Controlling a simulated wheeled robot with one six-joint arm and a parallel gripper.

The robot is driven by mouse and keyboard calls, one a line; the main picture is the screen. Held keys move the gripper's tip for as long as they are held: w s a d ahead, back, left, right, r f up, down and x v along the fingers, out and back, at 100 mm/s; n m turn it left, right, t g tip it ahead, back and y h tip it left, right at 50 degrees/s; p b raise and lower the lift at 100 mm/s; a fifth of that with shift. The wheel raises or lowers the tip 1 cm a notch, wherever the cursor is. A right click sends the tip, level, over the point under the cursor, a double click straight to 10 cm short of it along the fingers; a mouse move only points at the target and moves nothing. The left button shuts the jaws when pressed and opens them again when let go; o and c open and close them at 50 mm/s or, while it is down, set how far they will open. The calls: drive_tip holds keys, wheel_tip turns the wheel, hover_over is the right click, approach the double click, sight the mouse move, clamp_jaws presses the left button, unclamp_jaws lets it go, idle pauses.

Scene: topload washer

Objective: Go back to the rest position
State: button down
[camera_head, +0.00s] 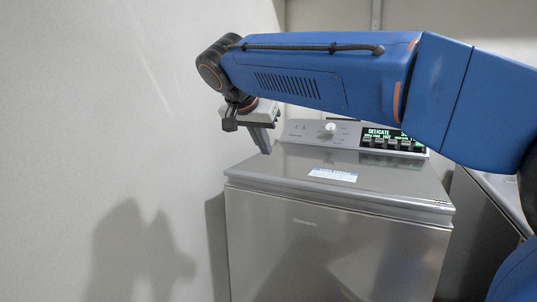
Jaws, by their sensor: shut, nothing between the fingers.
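My gripper (265,146) points downward at the end of my blue arm. Its fingers are together and hold nothing. In the head view it appears in front of the back left part of the topload washer (285,235), over the line of its lid. I cannot tell how far above the lid it is. The washer's silver lid (384,178) is closed and bears a white and blue label (333,175). The control panel (303,133) at the back has a round knob (329,128) and a lit green display (381,134) reading "DELICATE". My arm hides the area above the panel.
A plain grey wall (110,120) stands close to the washer's left side. Another grey metal surface (506,190) stands to the washer's right, partly hidden by my arm. A back wall (325,14) rises behind the washer.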

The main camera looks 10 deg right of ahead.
drive_tip(key=s+d+f+n+g+y, duration=0.2)
drive_tip(key=s+d+f+n, duration=0.2)
drive_tip(key=s+d+f, duration=1)
drive_tip(key=s+d+f+n+y, duration=0.2)
drive_tip(key=s+d+f+n, duration=0.1)
drive_tip(key=s+f, duration=1.3)
drive_tip(key=shift+f+y, duration=0.3)
drive_tip(key=shift+f, duration=0.6)
